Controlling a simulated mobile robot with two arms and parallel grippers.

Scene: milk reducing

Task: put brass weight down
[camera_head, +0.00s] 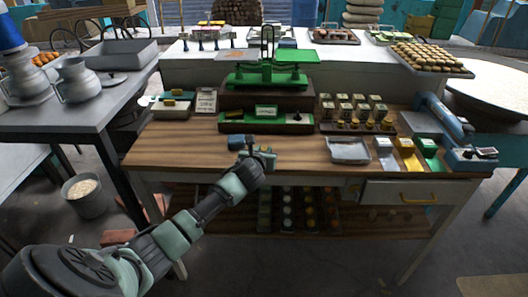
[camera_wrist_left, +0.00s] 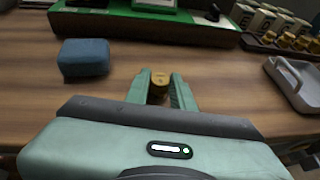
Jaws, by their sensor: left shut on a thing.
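The brass weight (camera_wrist_left: 159,82) is a small golden cylinder between the green fingertips of my left gripper (camera_wrist_left: 158,92) in the left wrist view. The fingers are shut on it, and its lower part is partly hidden. Whether its base touches the wooden table is unclear. In the head view my left gripper (camera_head: 260,156) is over the front middle of the wooden table (camera_head: 200,146), and the weight cannot be made out there. Several other brass weights (camera_head: 362,126) stand in a row in a dark rack (camera_head: 386,131) to the right. My right gripper is not in view.
A blue block (camera_wrist_left: 84,57) lies left of the gripper. A green balance scale (camera_head: 267,78) stands on its base behind. Bare wood surrounds the gripper.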

